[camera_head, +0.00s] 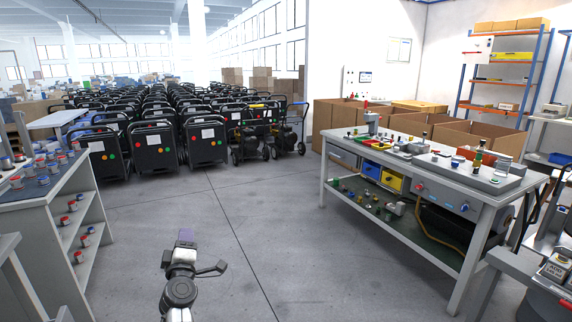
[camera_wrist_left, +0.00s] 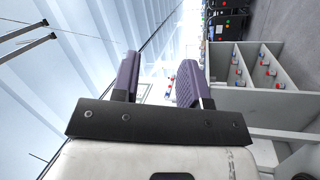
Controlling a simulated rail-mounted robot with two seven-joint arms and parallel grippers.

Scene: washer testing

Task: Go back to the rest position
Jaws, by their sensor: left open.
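My right gripper does not show in either view.
A grey shelf unit (camera_head: 92,237) with red and blue parts stands at the left. A workbench (camera_head: 455,190) with tools and bins stands at the right. Rows of black wheeled machines (camera_head: 153,148) fill the back. The floor (camera_head: 235,215) between them is clear.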

